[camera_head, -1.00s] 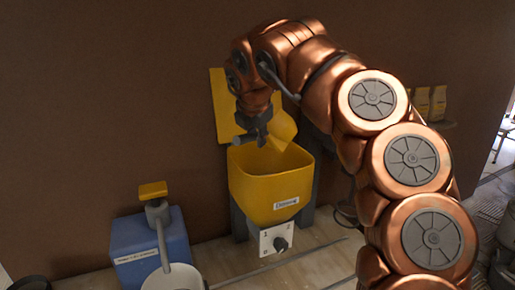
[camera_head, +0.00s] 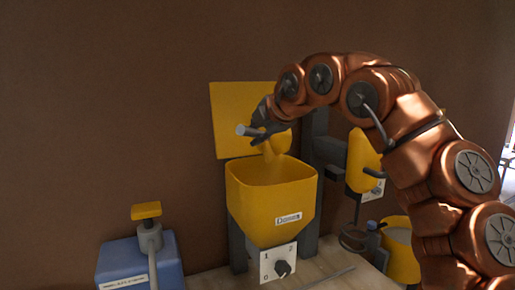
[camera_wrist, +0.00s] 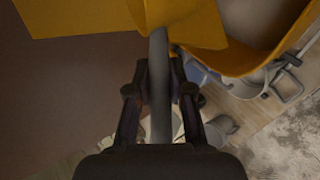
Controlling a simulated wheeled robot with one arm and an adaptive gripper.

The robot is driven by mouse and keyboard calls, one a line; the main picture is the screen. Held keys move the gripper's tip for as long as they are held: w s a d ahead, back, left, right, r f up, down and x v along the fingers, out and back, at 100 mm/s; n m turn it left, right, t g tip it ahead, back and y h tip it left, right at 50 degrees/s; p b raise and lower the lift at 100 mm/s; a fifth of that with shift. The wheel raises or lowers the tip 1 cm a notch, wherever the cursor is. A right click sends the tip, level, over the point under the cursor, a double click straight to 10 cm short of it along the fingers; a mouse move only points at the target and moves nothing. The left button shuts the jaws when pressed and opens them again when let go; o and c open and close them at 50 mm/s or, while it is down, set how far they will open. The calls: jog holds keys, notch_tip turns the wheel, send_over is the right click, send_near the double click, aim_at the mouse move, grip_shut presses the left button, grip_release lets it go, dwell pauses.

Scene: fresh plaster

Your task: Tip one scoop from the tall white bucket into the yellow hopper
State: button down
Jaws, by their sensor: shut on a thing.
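The yellow hopper (camera_head: 270,212) stands open on the bench, its yellow lid (camera_head: 232,110) raised behind it. My gripper (camera_head: 262,128) is above the hopper's mouth, shut on the grey handle of a scoop (camera_head: 243,130). In the wrist view the handle (camera_wrist: 159,90) runs between the fingers (camera_wrist: 160,95) to a yellow scoop head (camera_wrist: 188,22), near the hopper's curved wall (camera_wrist: 250,62). In the head view a tan-yellow shape hangs below the gripper towards the hopper; I cannot tell scoop head from falling material. The tall white bucket cannot be made out now.
A blue box (camera_head: 140,264) with a yellow-topped grey fitting (camera_head: 148,225) stands left of the hopper. A control plate with a knob (camera_head: 279,266) is on the hopper's front. A yellow machine (camera_head: 362,160) and a yellow bucket (camera_head: 400,262) stand to the right.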

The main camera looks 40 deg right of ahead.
jog(key=t+b, duration=0.1)
jog(key=b, duration=0.1)
jog(key=m+t+b, duration=0.1)
jog(key=b, duration=0.1)
jog(key=shift+r+t+y, duration=0.3)
jog(key=shift+r+t, duration=0.3)
jog(key=shift+r, duration=0.1)
